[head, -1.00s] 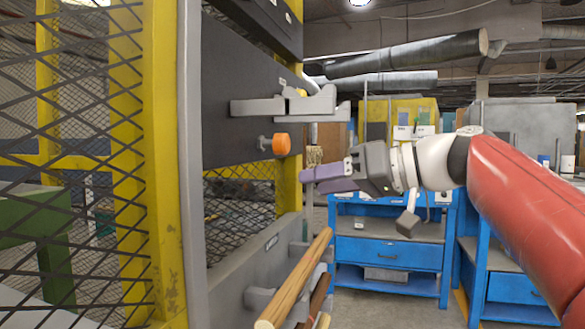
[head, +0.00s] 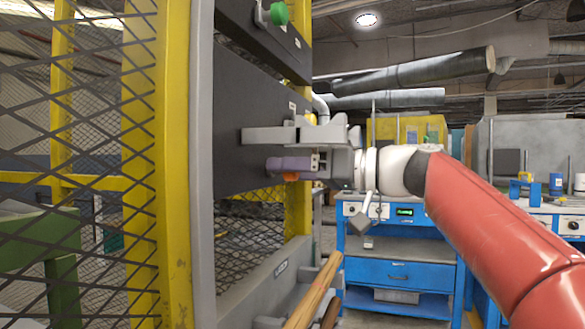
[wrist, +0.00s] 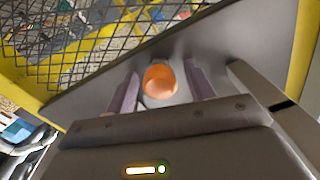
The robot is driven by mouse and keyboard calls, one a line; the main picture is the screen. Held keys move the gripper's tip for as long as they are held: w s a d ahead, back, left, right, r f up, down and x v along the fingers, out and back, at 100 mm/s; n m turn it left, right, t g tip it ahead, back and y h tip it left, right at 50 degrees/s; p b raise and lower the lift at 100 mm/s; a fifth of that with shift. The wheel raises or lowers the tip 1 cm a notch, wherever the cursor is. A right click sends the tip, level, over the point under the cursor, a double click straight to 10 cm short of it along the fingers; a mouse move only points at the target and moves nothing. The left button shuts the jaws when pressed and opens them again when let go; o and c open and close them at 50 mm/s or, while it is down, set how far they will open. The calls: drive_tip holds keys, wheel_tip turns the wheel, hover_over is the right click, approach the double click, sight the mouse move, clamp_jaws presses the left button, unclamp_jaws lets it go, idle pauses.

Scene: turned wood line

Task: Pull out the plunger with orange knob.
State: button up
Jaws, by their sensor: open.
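The orange knob (head: 291,177) of the plunger shows only as a sliver under my gripper's purple fingers in the head view. In the wrist view the knob (wrist: 160,82) sits between the two fingers, with a gap on each side. My gripper (head: 272,164) is open at the dark panel, its fingers reaching left around the knob. The fingers (wrist: 162,72) also show apart in the wrist view. The plunger's shaft is hidden behind the knob and fingers.
A grey bracket (head: 290,135) juts from the dark panel (head: 230,95) just above my gripper. A green knob (head: 279,13) is higher up. Wooden rods (head: 315,295) lie below in a grey rack. A yellow mesh guard (head: 170,160) stands left; blue workbenches (head: 395,272) stand behind.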

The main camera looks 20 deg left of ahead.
drive_tip(key=shift+c, duration=0.2)
clamp_jaws()
drive_tip(key=d+b, duration=0.1)
drive_tip(key=d, duration=0.2)
drive_tip(key=shift+d+f+b, duration=0.15)
drive_tip(key=shift+d+b, duration=0.05)
drive_tip(key=shift+b, duration=0.15)
drive_tip(key=shift+c, duration=2)
unclamp_jaws()
drive_tip(key=shift+a, duration=0.1)
drive_tip(key=o, duration=0.4)
drive_tip(key=shift+s, duration=0.1)
drive_tip(key=shift+o, duration=0.2)
drive_tip(key=d, duration=0.8)
drive_tip(key=shift+s+b, duration=0.3)
drive_tip(key=shift+b, duration=0.15)
